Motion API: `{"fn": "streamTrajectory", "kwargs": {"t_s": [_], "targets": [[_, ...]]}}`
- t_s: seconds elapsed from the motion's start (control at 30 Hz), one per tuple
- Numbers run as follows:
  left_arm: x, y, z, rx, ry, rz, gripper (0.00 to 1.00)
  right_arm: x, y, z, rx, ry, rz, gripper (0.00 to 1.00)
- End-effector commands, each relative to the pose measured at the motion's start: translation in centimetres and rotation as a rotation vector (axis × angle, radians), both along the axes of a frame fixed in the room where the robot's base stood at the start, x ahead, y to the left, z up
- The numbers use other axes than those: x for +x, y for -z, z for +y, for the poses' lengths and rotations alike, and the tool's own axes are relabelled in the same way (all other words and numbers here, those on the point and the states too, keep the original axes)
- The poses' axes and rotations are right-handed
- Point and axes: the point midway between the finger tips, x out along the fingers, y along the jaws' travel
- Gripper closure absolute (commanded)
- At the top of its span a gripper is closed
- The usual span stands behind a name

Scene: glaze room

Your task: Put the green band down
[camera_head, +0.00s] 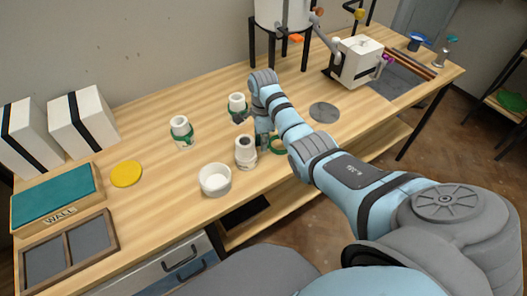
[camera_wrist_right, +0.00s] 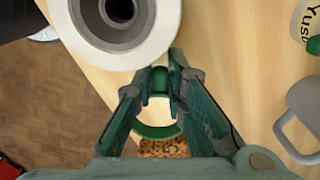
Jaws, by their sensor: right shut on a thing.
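The green band (camera_wrist_right: 158,132) is a ring held between the fingertips of my right gripper (camera_wrist_right: 163,84) in the right wrist view. Part of it also shows beside the fingers in the head view (camera_head: 279,147). My right gripper (camera_head: 258,122) is shut on the band, close to a white jar (camera_head: 245,153). In the wrist view the jar's round open top (camera_wrist_right: 160,42) is just beyond the fingertips. I cannot tell whether the band touches the table. My left gripper is not in view.
White jars with green bands stand behind (camera_head: 237,103) and left (camera_head: 181,131). A white bowl (camera_head: 215,185), yellow disc (camera_head: 127,174) and teal board (camera_head: 57,195) are left. A grey disc (camera_head: 324,112) lies right on open tabletop. A boxy machine (camera_head: 355,65) stands farther right.

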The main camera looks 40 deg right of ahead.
Motion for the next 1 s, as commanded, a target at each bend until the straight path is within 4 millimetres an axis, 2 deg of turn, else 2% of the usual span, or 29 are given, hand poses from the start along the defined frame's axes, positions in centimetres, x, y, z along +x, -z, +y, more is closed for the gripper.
{"fn": "streamTrajectory", "kwargs": {"t_s": [0.1,0.2,0.33,0.53,0.57,0.67,1.0], "targets": [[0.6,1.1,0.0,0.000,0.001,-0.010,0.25,-0.1,2.8,0.0,0.001,0.000,0.004,1.00],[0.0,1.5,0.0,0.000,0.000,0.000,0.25,-0.1,4.0,0.1,0.000,-0.001,0.003,1.00],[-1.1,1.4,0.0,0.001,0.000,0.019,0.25,0.0,3.8,0.1,-0.001,-0.001,0.000,1.00],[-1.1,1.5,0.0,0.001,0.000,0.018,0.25,-0.1,4.1,0.0,-0.001,0.000,0.001,1.00],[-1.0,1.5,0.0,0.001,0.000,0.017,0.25,-0.1,4.1,0.0,-0.001,0.000,0.001,0.83],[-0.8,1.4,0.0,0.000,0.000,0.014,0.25,-0.1,4.0,0.0,-0.001,0.000,0.001,0.67],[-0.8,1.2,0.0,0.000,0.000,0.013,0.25,-0.1,3.6,0.0,-0.001,0.000,0.001,0.67]]}}
